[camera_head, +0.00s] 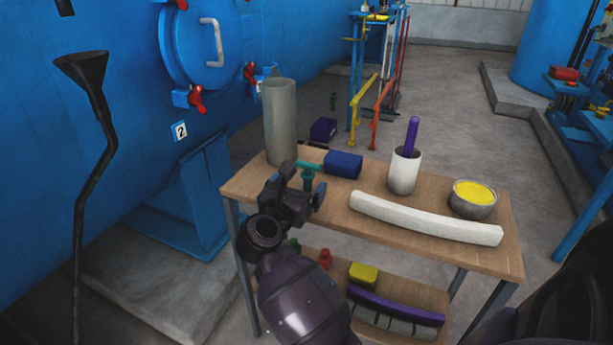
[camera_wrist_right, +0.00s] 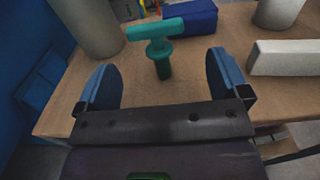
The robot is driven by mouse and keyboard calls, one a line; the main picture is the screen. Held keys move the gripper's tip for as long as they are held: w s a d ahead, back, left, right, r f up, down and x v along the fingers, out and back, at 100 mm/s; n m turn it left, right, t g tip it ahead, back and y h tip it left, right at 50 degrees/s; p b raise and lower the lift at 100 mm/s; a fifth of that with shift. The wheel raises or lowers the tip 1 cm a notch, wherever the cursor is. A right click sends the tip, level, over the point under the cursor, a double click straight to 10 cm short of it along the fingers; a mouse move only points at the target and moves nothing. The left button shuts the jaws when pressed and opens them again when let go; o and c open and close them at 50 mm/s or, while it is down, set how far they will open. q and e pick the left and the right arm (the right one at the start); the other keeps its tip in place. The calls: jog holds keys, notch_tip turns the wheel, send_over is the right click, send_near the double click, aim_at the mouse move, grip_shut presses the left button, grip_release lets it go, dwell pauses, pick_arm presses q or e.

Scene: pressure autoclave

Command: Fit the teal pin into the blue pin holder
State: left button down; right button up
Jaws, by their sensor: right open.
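The teal pin (camera_head: 309,175), with a T-shaped top, stands upright near the table's left end; it also shows in the right wrist view (camera_wrist_right: 158,50). A dark blue block (camera_head: 343,164), which looks like the blue pin holder, lies just right of and behind the pin; it shows at the top of the right wrist view (camera_wrist_right: 190,17). No hole can be made out in it. My right gripper (camera_head: 303,190) is open and empty, its blue fingers (camera_wrist_right: 163,80) apart and pointing toward the pin, which stands beyond them and between their lines. My left gripper is out of view.
A tall grey cylinder (camera_head: 280,120) stands left of the pin. A white cup (camera_head: 404,172) with a purple rod, a long white curved bar (camera_head: 425,218) and a yellow-filled bowl (camera_head: 473,206) are to the right. The blue autoclave (camera_head: 120,110) rises at left.

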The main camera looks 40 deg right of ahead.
aim_at(307, 175)
jog(key=b+x, duration=0.1)
jog(key=x, duration=0.3)
jog(key=shift+w+d+f, duration=0.2)
jog(key=shift+w+d, duration=0.05)
jog(key=shift+d, duration=0.1)
jog(key=shift+w+d+r, duration=0.15)
jog(key=shift+w+d, duration=0.05)
jog(key=shift+d, duration=0.25)
jog(key=shift+c, duration=0.2)
jog(key=c, duration=1)
